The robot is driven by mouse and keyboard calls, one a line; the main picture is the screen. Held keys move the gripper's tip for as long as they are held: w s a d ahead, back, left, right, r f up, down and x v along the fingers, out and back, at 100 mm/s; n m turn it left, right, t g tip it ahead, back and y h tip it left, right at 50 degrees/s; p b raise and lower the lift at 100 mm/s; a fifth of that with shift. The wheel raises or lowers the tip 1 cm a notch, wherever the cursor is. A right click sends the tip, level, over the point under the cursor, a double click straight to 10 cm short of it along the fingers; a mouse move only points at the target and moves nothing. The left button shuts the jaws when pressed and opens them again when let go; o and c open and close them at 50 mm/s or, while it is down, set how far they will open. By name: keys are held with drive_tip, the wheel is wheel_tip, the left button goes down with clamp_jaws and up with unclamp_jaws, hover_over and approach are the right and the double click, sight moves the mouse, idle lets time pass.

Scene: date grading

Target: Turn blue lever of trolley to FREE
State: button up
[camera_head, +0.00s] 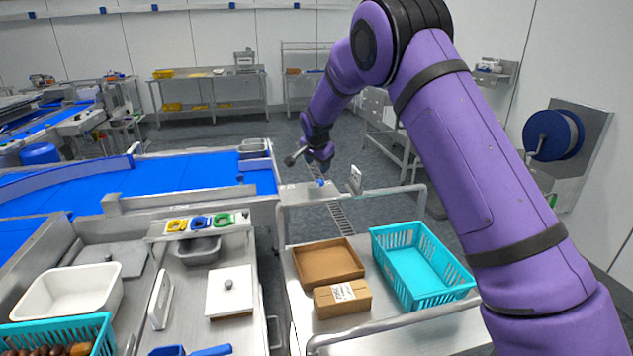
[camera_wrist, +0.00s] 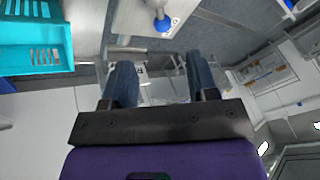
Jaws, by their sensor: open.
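The trolley (camera_head: 390,325) stands in the middle foreground of the head view, a steel cart with raised tube handles. A small blue part (camera_head: 320,182), which looks like the lever, shows at its far end on a pale plate. In the wrist view a blue part (camera_wrist: 163,24) with a pale rounded piece shows at the top, beyond my fingertips. My gripper (camera_wrist: 161,75) is open, its two dark fingers apart with nothing between them. In the head view my gripper (camera_head: 320,165) hangs just above the blue part, apparently apart from it. Lever markings are not readable.
The trolley bears an open cardboard box (camera_head: 328,262), a closed labelled carton (camera_head: 342,299) and a turquoise crate (camera_head: 421,265). A small upright sign (camera_head: 355,180) stands right of the blue part. A blue conveyor (camera_head: 190,178) lies to the left.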

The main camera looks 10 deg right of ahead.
sight(318, 183)
drive_tip(key=x, duration=1.1)
drive_tip(key=shift+w, duration=0.15)
drive_tip(key=c, duration=0.9)
